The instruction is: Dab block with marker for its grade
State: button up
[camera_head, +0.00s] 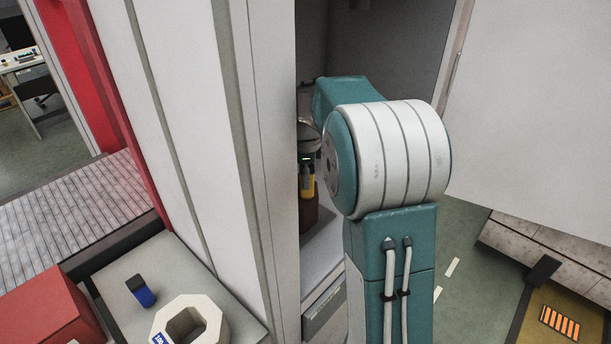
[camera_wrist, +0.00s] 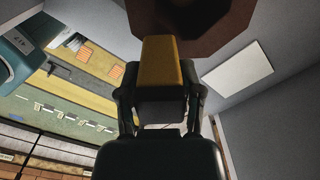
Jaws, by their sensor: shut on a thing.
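My gripper (camera_wrist: 160,108) is shut on a yellow marker (camera_wrist: 162,62), which fills the space between the two fingers. In the head view the yellow marker (camera_head: 308,186) points down inside a grey recess, partly hidden by the wall edge and my arm. A dark brown block (camera_head: 311,212) stands just below its tip. In the wrist view the brown block (camera_wrist: 190,14) has an angular, many-sided outline and sits right at the marker's far end. I cannot tell whether the tip touches the block.
A pale octagonal block with a hole (camera_head: 212,322) and a dark blue-and-black marker (camera_head: 141,292) are on a grey ledge (camera_head: 165,262) at lower left, beside a red box (camera_head: 45,318). A pale wall panel (camera_head: 258,150) borders the recess closely on the left.

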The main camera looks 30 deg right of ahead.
jog(key=shift+f, duration=0.45)
dwell(1.1)
jog(key=shift+r, duration=3.55)
